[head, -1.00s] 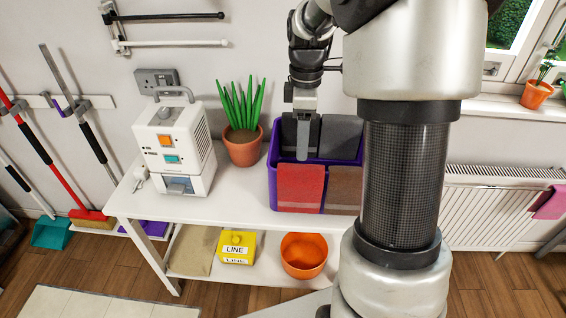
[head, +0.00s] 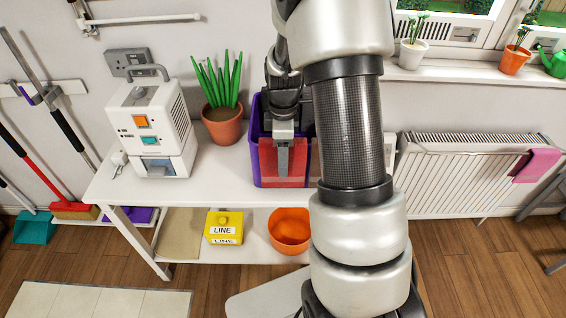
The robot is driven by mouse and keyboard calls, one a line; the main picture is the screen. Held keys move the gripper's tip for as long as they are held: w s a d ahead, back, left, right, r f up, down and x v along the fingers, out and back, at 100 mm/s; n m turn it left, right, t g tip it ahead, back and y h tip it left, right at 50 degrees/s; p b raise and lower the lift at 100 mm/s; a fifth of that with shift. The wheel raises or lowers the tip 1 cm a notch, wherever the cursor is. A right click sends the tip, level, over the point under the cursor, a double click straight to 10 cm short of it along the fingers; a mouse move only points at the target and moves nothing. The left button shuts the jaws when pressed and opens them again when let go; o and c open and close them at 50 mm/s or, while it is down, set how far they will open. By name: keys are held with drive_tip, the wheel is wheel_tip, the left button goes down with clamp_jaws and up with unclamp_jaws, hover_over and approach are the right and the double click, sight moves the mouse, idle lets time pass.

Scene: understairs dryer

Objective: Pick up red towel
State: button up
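The red towel (head: 296,166) hangs over the front edge of a purple bin (head: 254,155) on the white table. My gripper (head: 283,160) is directly in front of or over the red towel and covers its middle. Only one grey finger shows clearly, so I cannot tell whether the fingers are open or shut, or whether they touch the towel. A brown towel (head: 315,160) beside the red one is mostly hidden behind my arm. The inside of the bin is largely hidden by my arm.
A potted plant (head: 223,125) stands left of the bin, and a white machine (head: 152,130) stands farther left on the table (head: 190,188). An orange bowl (head: 290,230) and yellow box (head: 224,228) sit on the lower shelf. A radiator (head: 470,175) is at right.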

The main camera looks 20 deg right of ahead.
drive_tip(key=shift+f, duration=0.6)
drive_tip(key=c, duration=1.1)
drive_tip(key=shift+c, duration=0.2)
drive_tip(key=shift+r, duration=0.1)
wheel_tip(320, 180, up, 28)
drive_tip(key=p, duration=0.3)
